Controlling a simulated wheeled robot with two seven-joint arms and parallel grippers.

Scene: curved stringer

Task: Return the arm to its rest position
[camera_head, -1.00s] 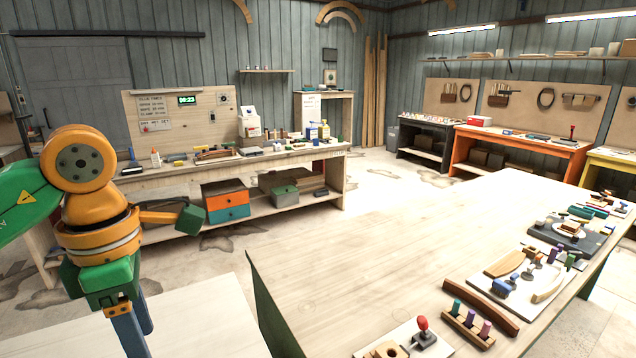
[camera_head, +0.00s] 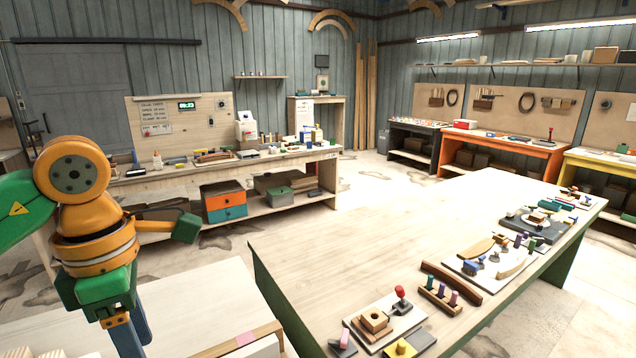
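My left arm comes in from the left edge, green and orange, bent downward at an orange joint. My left gripper (camera_head: 127,335) points down at the bottom left, with its blue fingers partly cut off by the frame edge. The fingers overlap in this view, so I cannot tell whether they are open or shut, or whether they hold anything. It hangs in front of a pale work surface (camera_head: 185,312). My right arm and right gripper are not in view.
A large wooden table (camera_head: 370,230) fills the middle and right. Along its right edge lie a board with a red-knobbed tool (camera_head: 400,298), a peg rack (camera_head: 440,297) and curved wood pieces (camera_head: 477,249). The table's left half is clear.

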